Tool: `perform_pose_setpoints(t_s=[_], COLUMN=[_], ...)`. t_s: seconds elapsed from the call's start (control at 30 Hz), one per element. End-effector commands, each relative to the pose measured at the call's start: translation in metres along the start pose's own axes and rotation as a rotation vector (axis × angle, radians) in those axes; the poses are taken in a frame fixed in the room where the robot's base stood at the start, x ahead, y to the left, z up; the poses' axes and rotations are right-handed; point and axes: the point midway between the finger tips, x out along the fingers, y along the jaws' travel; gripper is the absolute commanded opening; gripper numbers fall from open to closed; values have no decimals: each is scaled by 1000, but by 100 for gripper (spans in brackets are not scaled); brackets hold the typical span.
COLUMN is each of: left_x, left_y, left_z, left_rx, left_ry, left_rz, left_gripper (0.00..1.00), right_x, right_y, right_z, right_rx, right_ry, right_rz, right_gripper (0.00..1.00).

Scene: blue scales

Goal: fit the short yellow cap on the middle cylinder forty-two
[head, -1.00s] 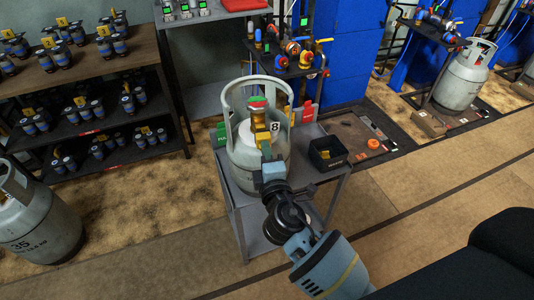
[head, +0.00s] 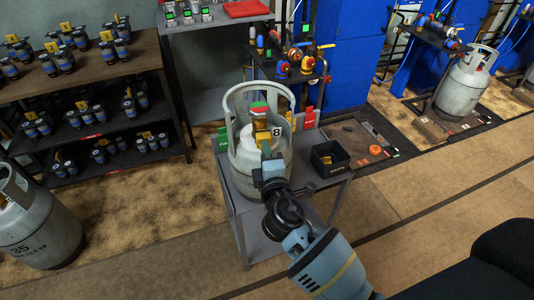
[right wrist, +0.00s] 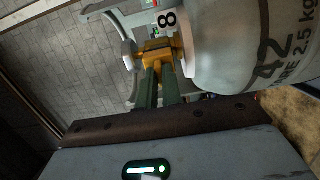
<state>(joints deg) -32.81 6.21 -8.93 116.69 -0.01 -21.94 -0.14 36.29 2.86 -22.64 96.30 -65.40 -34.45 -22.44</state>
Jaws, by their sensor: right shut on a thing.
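The middle cylinder (head: 245,165), grey with a collar handle, stands upright on a grey cart. The right wrist view shows 42 on its side (right wrist: 225,50). Its valve has a red and green top (head: 259,106). My right gripper (head: 265,143) is at the near side of the valve, inside the collar opening. It is shut on the short yellow cap (right wrist: 157,52), seen between the green fingers in the right wrist view. The cap lies against or right in front of the valve; the fingers hide whether it is seated. My left gripper is out of view.
Cylinder 35 (head: 40,235) stands at the left. A shelf of valves (head: 150,62) is at the back left. A tool rack (head: 262,68) stands close behind.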

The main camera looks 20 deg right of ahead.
Motion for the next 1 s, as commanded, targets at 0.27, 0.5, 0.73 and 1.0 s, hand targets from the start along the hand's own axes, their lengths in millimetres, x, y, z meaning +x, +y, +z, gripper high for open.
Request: perform_pose_setpoints(t_s=[0.27, 0.5, 0.73, 1.0], left_x=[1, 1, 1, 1], left_y=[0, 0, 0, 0], left_z=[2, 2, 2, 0], left_rx=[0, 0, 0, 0], left_ry=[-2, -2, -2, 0], left_rz=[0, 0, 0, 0], left_gripper=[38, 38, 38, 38], right_x=[6, 8, 7, -6], right_y=[0, 0, 0, -1], right_z=[0, 0, 0, 0], right_rx=[0, 0, 0, 1], right_ry=[0, 0, 0, 1], right_rz=[0, 0, 0, -2], right_gripper=[0, 27, 32, 32])
